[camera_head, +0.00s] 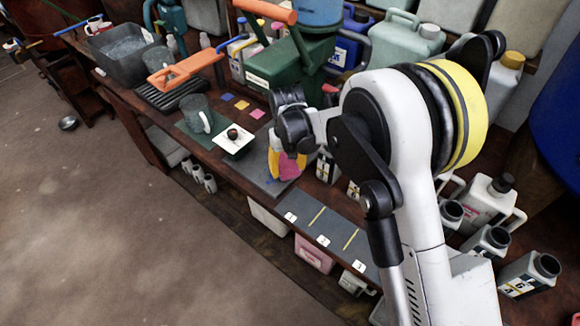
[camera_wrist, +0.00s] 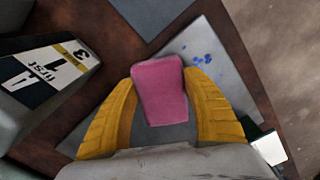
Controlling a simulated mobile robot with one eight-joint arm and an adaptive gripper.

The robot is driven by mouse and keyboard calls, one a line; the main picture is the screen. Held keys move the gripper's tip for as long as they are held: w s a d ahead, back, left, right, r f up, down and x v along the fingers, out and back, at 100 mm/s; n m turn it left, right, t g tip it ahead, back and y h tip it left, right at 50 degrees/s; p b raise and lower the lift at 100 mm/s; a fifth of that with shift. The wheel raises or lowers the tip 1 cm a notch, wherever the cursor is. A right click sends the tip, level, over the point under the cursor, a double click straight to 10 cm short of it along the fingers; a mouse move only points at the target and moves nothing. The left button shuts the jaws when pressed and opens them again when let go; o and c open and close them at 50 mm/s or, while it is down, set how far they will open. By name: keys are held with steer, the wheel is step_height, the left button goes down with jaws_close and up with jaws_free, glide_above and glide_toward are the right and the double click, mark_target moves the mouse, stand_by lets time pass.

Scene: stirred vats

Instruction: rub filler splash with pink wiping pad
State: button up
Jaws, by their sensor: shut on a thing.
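The pink wiping pad (camera_wrist: 160,88) is held between the two yellow fingers of my gripper (camera_wrist: 163,105) in the wrist view. In the head view my gripper (camera_head: 287,168) points down at the grey sheet (camera_head: 250,168), with the pink pad (camera_head: 289,167) between its fingers. The filler splash (camera_wrist: 203,59) is a group of small blue spots on the grey sheet (camera_wrist: 222,80) in the wrist view. It lies just beyond the pad, to its upper right, uncovered. I cannot tell whether the pad touches the sheet.
A labelled container (camera_wrist: 42,82) stands left of my gripper in the wrist view. In the head view, a white plate with a dark knob (camera_head: 234,146) and a mug (camera_head: 197,115) stand to the left. A dark mat with numbered marks (camera_head: 335,232) lies in front. Jugs (camera_head: 410,40) crowd the back.

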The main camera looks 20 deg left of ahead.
mark_target(267, 187)
steer(key=shift+s+a+f, duration=0.2)
steer(key=shift+s+a, duration=0.1)
steer(key=shift+a, duration=0.15)
steer(key=shift+s+a+f, duration=0.1)
steer(key=shift+s+a, duration=0.05)
steer(key=shift+s, duration=0.3)
steer(key=shift+c, duration=1.4)
steer(key=shift+s, duration=0.3)
steer(key=shift+s+a+f, duration=0.2)
steer(key=shift+s+a, duration=0.75)
steer(key=shift+s, duration=0.1)
steer(key=shift+s+d, duration=0.1)
steer(key=shift+s+a+r+b, duration=0.15)
steer(key=shift+s, duration=0.7)
steer(key=shift+s+a+r+b, duration=0.1)
steer(key=shift+s+a+b, duration=0.05)
steer(key=shift+s, duration=0.7)
steer(key=shift+w, duration=0.15)
